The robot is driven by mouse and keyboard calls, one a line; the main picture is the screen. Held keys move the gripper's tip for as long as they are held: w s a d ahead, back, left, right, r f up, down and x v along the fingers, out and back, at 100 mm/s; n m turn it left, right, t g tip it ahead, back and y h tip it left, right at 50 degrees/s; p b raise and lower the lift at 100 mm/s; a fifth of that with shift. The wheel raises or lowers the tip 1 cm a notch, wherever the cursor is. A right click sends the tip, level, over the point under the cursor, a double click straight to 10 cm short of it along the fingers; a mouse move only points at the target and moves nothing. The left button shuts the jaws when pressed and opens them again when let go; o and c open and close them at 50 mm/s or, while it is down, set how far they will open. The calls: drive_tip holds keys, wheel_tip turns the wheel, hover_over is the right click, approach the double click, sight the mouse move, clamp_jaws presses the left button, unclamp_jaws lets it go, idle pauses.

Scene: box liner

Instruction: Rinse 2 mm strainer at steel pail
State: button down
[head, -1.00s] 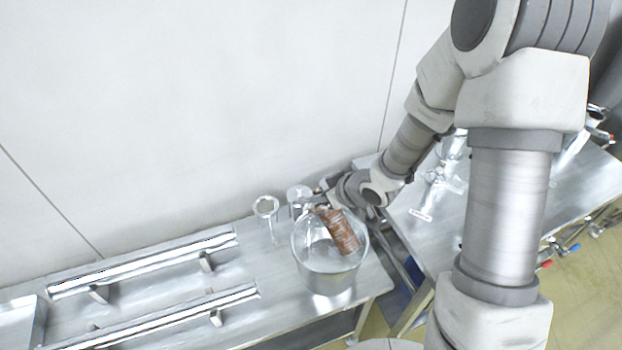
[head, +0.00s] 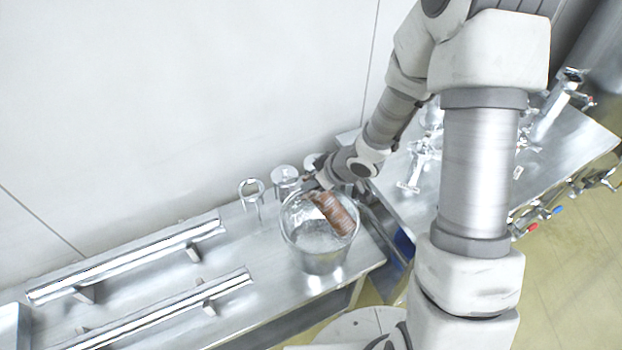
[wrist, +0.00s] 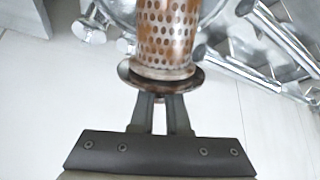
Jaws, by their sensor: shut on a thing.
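The strainer is a perforated cylinder with brown residue on it; it shows in the head view (head: 334,214) and at the top of the wrist view (wrist: 166,35). My gripper (wrist: 160,100) is shut on the strainer at its flanged end. In the head view my gripper (head: 318,181) is at the pail's far rim. The steel pail (head: 317,258) stands on the bench, open at the top, with a bright surface inside. The strainer is tilted over or partly inside the pail mouth; I cannot tell how deep its lower end sits.
A clear-looking holder with a ring (head: 252,190) and a round-topped metal vessel (head: 285,178) stand just behind the pail. Two long rails (head: 130,260) run along the bench to the left. A second steel table (head: 560,150) with valves and fittings is at the right.

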wheel_tip(320, 180, down, 19)
drive_tip(key=b, duration=1.8)
drive_tip(key=shift+b, duration=0.3)
drive_tip(key=shift+r, duration=0.25)
idle(1.7)
wheel_tip(320, 180, up, 20)
drive_tip(key=p, duration=2)
drive_tip(key=shift+f+p, duration=0.15)
drive_tip(key=shift+p, duration=0.15)
drive_tip(key=shift+r+p, duration=0.6)
drive_tip(key=shift+r, duration=0.55)
